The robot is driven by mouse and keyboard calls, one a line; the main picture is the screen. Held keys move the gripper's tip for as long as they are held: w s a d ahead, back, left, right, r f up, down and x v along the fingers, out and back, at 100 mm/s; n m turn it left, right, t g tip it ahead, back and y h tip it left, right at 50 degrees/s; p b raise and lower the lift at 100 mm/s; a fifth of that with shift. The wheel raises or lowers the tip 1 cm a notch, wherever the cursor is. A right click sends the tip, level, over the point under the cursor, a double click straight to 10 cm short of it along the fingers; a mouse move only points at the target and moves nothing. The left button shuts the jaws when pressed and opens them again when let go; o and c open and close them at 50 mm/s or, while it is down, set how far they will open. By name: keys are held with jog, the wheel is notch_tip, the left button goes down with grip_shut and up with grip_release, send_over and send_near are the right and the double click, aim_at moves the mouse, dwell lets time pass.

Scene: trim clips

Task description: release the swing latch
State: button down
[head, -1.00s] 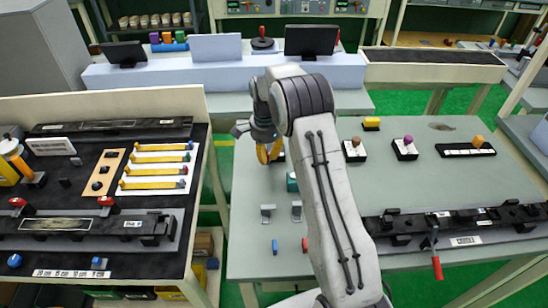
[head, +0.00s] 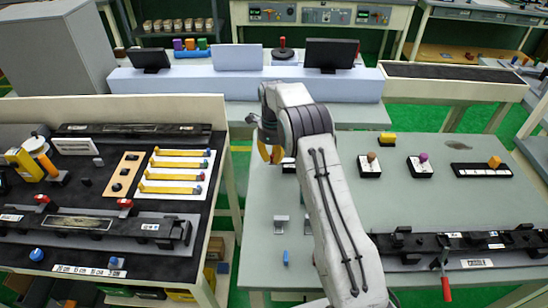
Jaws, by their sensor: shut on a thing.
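A red-handled lever (head: 445,286) hangs at the front of the long black fixture (head: 400,250) on the right table. It may be the swing latch, but I cannot tell for certain. My gripper (head: 269,153), with orange-yellow fingers, is above the left back part of that table, far from the lever. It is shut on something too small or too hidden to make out. My arm crosses the middle of the view and hides part of the table and the fixture's left end.
Black blocks with brown (head: 369,164) and purple (head: 420,166) knobs sit at the back right. A dark workbench (head: 110,215) with yellow bars stands at left, across a gap.

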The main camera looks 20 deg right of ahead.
jog(key=shift+w+d+f+m+p, duration=0.2)
jog(key=shift+w+m+p, duration=0.15)
jog(key=shift+m, duration=0.55)
jog(key=c, duration=1.2)
grip_release()
jog(key=shift+w+r, duration=0.15)
notch_tip(320, 180, up, 12)
